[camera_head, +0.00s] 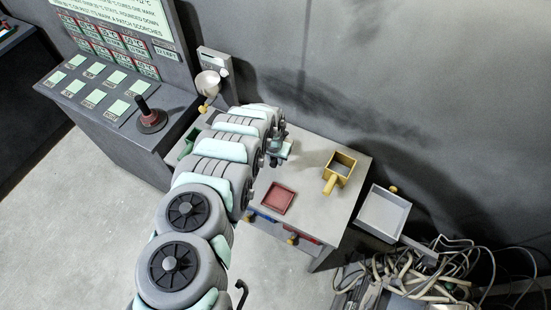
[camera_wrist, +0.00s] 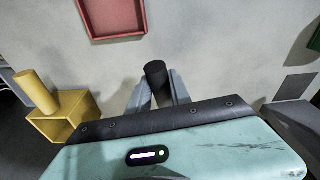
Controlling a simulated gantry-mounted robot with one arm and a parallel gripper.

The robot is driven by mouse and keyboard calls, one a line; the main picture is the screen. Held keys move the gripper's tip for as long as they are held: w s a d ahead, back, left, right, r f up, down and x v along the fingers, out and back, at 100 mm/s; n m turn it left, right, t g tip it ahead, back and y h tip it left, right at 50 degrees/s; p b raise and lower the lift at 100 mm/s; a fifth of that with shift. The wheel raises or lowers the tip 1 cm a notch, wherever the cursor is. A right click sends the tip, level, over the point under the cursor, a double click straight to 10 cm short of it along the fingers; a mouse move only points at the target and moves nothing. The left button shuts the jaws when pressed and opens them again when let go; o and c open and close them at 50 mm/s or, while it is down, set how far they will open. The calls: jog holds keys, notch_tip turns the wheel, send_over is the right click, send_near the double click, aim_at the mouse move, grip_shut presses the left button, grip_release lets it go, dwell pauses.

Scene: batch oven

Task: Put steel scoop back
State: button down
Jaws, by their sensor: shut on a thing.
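My gripper (camera_wrist: 158,92) is shut on a short black cylinder (camera_wrist: 155,73), which looks like a handle, over the grey tabletop in the wrist view. Whatever else belongs to it is hidden by the gripper body, so I cannot tell whether it is the steel scoop. In the head view my gripper (camera_head: 279,152) is above the back part of the grey table (camera_head: 315,205), partly hidden by my arm. A yellow square scoop (camera_head: 341,166) with a yellow handle stands on the table, to the right of my gripper; it also shows in the wrist view (camera_wrist: 72,118).
A red square tray (camera_head: 277,198) lies on the table. A pale bowl (camera_head: 207,83) is by the wall fixture at back left. A pale tray (camera_head: 382,213) sits beyond the table's right edge, near tangled cables (camera_head: 410,275). A control console (camera_head: 115,100) stands left.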

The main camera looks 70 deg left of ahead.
jog(key=c, duration=1.1)
grip_release()
